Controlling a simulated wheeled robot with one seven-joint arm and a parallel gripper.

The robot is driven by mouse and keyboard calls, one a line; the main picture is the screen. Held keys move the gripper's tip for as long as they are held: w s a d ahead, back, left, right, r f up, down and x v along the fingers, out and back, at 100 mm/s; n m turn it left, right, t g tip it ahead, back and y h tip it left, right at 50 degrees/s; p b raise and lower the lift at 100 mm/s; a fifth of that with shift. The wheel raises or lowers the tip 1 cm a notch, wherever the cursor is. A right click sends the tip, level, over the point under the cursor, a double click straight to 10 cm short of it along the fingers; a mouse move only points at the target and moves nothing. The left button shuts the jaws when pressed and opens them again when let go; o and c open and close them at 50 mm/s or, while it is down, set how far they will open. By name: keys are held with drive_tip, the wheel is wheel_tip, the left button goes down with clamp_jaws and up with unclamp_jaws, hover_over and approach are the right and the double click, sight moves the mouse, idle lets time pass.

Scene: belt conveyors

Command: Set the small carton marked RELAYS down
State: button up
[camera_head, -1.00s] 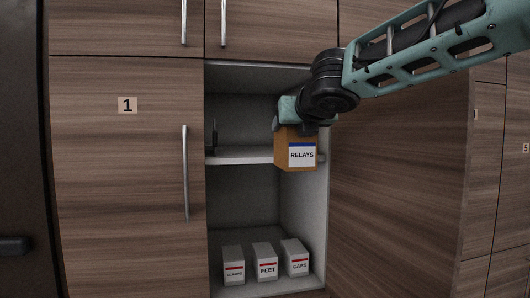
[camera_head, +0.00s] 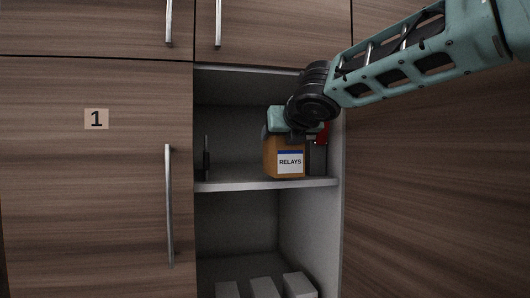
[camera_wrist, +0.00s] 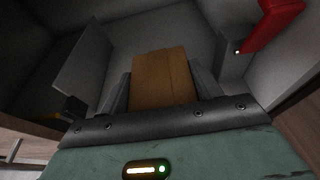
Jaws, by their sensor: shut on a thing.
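The small brown carton marked RELAYS (camera_head: 284,160) is inside the open cupboard, at the upper shelf (camera_head: 250,185). Its label faces the front and it looks upright. Its lower edge is close to the shelf board; I cannot tell whether it touches. My gripper (camera_head: 285,137) is shut on the carton from above. In the wrist view the carton's plain brown top (camera_wrist: 162,80) sits between the two grey fingers (camera_wrist: 163,90).
A dark grey item with a red part (camera_head: 320,150) stands close to the right of the carton. A thin dark upright item (camera_head: 206,158) is at the shelf's left. Several white boxes (camera_head: 262,287) are on the lower level. Shelf room left of the carton is free.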

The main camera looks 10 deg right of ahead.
drive_tip(key=r+p+x, duration=0.1)
drive_tip(key=x, duration=0.4)
drive_tip(key=r+p+x, duration=0.1)
drive_tip(key=p+x, duration=0.1)
drive_tip(key=x, duration=0.3)
drive_tip(key=w+p+x, duration=0.1)
drive_tip(key=p+x, duration=0.1)
drive_tip(key=x, duration=0.3)
drive_tip(key=shift+r, duration=0.4)
drive_tip(key=o, duration=1.2)
drive_tip(key=shift+c, duration=0.2)
drive_tip(key=shift+s+r, duration=0.1)
drive_tip(key=f+b+v, duration=0.1)
drive_tip(key=v, duration=0.4)
drive_tip(key=f+b+v, duration=0.1)
drive_tip(key=b+v, duration=0.1)
drive_tip(key=v, duration=0.4)
drive_tip(key=s+f+b+v, duration=0.1)
drive_tip(key=b+v, duration=0.1)
drive_tip(key=v, duration=0.3)
drive_tip(key=shift+s+f, duration=0.2)
